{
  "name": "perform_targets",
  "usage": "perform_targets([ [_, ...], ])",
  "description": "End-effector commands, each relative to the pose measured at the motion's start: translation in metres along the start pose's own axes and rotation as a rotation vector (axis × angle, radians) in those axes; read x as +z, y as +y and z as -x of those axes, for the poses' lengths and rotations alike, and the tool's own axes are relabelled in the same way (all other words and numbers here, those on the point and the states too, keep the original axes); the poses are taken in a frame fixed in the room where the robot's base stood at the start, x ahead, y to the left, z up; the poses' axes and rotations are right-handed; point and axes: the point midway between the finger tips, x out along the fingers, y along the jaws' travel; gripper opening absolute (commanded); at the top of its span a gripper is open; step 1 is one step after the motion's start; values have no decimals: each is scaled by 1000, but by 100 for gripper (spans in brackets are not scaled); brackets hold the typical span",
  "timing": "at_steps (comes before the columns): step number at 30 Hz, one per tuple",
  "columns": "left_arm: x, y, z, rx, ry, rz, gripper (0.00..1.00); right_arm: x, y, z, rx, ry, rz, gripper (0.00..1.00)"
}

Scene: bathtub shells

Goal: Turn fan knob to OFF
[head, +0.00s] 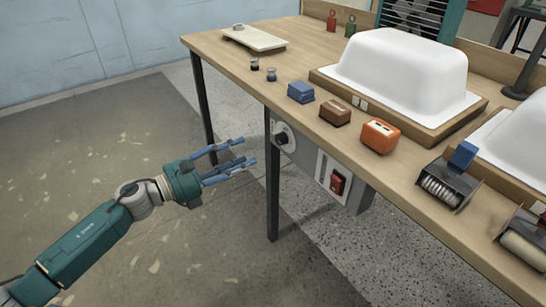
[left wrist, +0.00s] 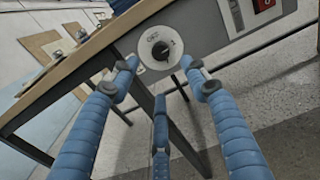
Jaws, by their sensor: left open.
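The fan knob (head: 284,138) is a black knob on a pale round dial, on the grey control box under the table's front edge. In the left wrist view the knob (left wrist: 161,50) sits ahead, between and beyond the fingers. My right gripper is in neither view.
A red switch (head: 337,184) is on the same box, right of the knob. A dark table leg (head: 271,190) stands close beside the knob. The wooden table (head: 235,70) carries white tub shells (head: 405,70), coloured blocks and rollers. The floor left of the table is clear.

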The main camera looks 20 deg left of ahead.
Motion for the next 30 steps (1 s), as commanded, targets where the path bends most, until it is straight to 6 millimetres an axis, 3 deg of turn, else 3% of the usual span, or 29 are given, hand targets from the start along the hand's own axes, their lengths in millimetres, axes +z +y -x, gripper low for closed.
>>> perform_targets([
  [5,4,-2,-18,-8,-4,-20,46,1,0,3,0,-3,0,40],
  [18,4,-1,-94,-5,-4,-14,46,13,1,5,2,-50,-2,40],
  [30,2,-2,-107,-5,-1,-13,46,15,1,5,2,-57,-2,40],
])
